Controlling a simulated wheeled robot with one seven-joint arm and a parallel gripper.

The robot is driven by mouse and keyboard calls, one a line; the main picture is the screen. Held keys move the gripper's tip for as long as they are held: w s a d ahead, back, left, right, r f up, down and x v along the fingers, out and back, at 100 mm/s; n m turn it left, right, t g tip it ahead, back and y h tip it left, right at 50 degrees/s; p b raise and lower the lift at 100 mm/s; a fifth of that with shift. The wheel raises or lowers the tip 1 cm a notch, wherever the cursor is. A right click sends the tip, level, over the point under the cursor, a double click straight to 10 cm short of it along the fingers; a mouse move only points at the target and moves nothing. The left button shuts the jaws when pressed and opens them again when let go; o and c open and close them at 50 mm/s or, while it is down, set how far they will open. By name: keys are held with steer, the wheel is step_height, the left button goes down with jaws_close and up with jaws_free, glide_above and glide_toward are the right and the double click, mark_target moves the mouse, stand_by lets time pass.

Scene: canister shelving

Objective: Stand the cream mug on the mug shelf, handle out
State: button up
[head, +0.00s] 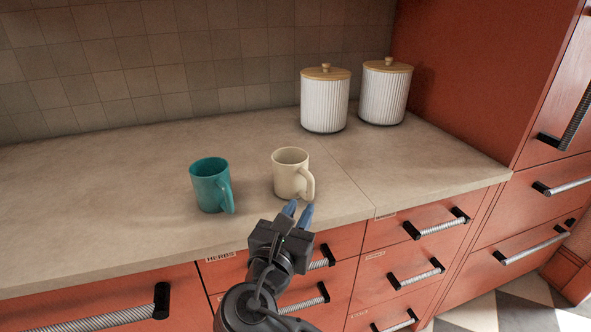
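The cream mug (287,173) stands upright on the counter, with its handle (308,186) toward the front right. My gripper (300,208) is at the counter's front edge, just in front of the mug. Its two blue fingers point toward the handle with a gap between them, and they hold nothing that I can see. The fingertips are close below the handle in the picture; I cannot tell whether they touch it. The mug shelf is not in view.
A teal mug (207,184) stands left of the cream mug. Two white ribbed canisters (325,106) (383,97) with wooden lids stand at the back right. The counter (90,205) is bare at left. Red drawers (335,275) with protruding handles are below; a tall red cabinet (460,70) bounds the right.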

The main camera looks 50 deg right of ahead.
mark_target(310, 189)
steer(key=d, duration=0.2)
steer(key=shift+w+d+r+g, duration=0.3)
steer(key=shift+w, duration=0.1)
steer(key=p+x, duration=0.1)
steer(key=x, duration=0.4)
steer(key=shift+w+d+f, duration=0.1)
steer(key=shift+w+d, duration=0.15)
steer(key=shift+d, duration=0.05)
jaws_close()
